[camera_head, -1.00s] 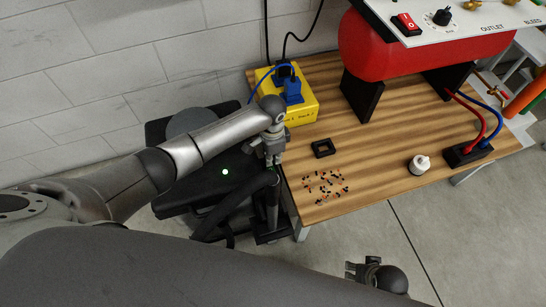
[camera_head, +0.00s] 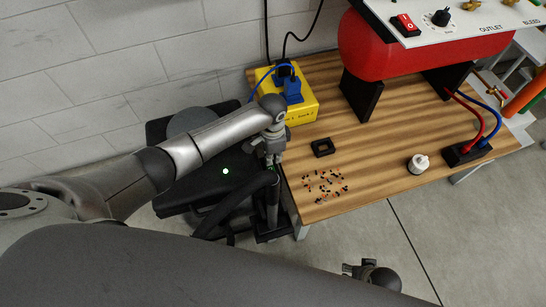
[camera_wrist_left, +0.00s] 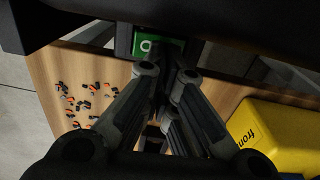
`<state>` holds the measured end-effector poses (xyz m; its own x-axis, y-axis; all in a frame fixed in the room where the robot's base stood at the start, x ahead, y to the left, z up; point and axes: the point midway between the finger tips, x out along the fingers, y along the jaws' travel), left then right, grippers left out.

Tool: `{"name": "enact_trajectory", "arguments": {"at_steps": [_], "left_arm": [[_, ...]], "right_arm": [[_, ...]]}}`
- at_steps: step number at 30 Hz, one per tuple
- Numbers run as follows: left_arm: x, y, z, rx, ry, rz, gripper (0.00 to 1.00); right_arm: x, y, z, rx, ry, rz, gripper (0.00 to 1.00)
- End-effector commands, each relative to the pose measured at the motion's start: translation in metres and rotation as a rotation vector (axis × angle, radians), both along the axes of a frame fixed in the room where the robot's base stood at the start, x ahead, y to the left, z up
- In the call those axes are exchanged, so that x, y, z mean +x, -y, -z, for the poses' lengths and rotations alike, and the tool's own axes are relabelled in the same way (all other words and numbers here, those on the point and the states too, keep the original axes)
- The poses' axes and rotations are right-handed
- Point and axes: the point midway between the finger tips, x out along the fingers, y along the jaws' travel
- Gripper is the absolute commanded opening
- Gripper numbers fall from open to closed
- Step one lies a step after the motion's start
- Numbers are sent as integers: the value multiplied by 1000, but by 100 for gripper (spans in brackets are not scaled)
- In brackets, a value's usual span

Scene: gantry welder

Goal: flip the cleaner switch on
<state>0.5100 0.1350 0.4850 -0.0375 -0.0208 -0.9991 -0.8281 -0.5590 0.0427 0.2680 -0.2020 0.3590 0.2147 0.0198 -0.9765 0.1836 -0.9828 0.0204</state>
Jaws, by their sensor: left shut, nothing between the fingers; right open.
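A green switch plate with a white mark (camera_wrist_left: 147,45) shows at the top of the left wrist view, framed in black. My left gripper (camera_wrist_left: 163,78) is shut and empty, with its fingertips right at or just in front of this plate; I cannot tell if they touch. In the head view, my left gripper (camera_head: 270,157) points down beside the table's left edge and hides the switch. Dark equipment, probably the cleaner (camera_head: 172,202), stands left of the table with a small green light (camera_head: 225,171). My right gripper (camera_head: 352,270) is open and empty above the floor.
A red tank (camera_head: 385,48) stands behind under a panel with a red switch (camera_head: 405,23).

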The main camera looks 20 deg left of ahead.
Motion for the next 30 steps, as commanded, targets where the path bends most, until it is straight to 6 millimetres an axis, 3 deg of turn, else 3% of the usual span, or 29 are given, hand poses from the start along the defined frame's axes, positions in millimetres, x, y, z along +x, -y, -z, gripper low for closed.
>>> {"name": "enact_trajectory", "arguments": {"at_steps": [15, 21, 30], "left_arm": [[5, -2, -98, -1, 4, 1, 0], [4, -3, -112, 1, 1, -1, 0], [4, -3, -113, 1, 1, -1, 0]], "right_arm": [[-2, 2, 1, -3, -5, 1, 58], [-2, 2, 1, -3, -5, 1, 58], [-2, 2, 1, -3, -5, 1, 58]]}}
